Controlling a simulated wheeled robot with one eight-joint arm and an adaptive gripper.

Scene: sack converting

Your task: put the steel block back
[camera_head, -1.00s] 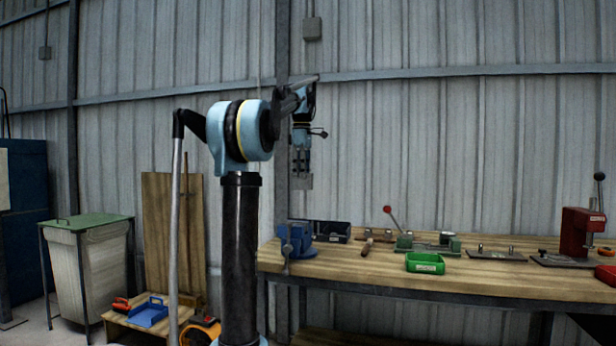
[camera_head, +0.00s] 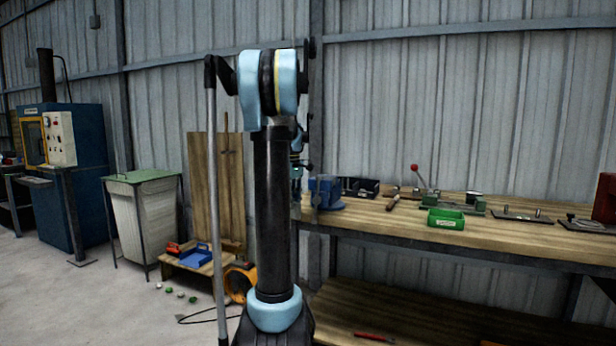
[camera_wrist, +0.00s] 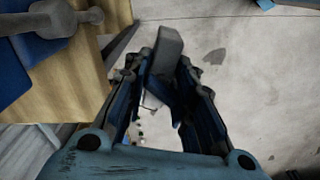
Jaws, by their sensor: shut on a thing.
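The steel block (camera_wrist: 168,48) is a grey block that sits between the fingertips of my gripper (camera_wrist: 163,66) in the wrist view. My gripper is shut on it and holds it in the air over the concrete floor, beside the bench's edge. In the head view my gripper (camera_head: 296,166) is mostly hidden behind my column, left of the blue vise (camera_head: 325,192). The block cannot be made out there.
A low wooden platform with a blue tray (camera_head: 196,255), a green-topped bin (camera_head: 140,176) and a blue machine (camera_head: 85,150) stand left.

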